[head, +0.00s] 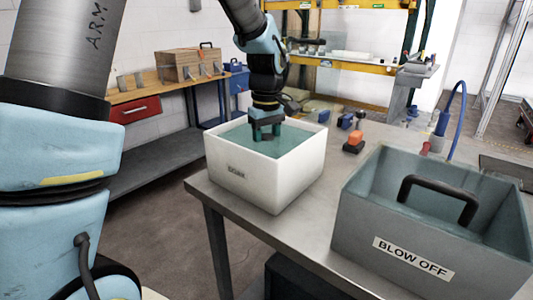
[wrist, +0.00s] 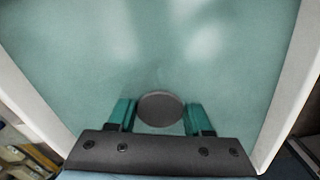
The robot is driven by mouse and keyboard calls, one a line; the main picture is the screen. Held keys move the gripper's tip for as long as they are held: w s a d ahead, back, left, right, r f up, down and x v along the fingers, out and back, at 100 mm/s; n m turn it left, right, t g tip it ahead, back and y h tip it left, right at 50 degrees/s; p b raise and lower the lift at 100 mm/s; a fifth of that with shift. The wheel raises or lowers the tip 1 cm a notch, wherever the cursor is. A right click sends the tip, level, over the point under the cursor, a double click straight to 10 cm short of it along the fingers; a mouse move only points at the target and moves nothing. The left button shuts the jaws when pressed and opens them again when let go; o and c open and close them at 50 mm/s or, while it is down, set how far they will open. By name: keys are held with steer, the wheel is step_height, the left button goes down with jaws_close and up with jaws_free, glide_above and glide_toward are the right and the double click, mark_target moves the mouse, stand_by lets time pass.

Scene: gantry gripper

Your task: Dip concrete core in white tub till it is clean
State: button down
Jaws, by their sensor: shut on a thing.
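The white tub (head: 262,187) stands on the near left corner of the metal table and holds greenish liquid. Its pale walls also show in the wrist view (wrist: 38,105). My gripper (head: 265,133) points down into the tub, its fingertips at or below the liquid. In the wrist view my gripper (wrist: 160,115) is shut on the concrete core (wrist: 160,107), seen as a grey round end between two teal-tinted fingers. The core's lower part is hidden, and I cannot tell whether its surface is clean.
A grey bin labelled BLOW OFF (head: 410,258) with a dark handle stands right of the tub on the metal table (head: 318,222). An orange and black object (head: 354,142) lies behind, between them. A wooden bench (head: 150,93) stands at the back left.

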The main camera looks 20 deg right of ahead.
steer(key=shift+r, duration=0.15)
step_height(320, 180, up, 14)
steer(key=p, duration=1.1)
steer(key=shift+p, duration=0.3)
stand_by(0.8)
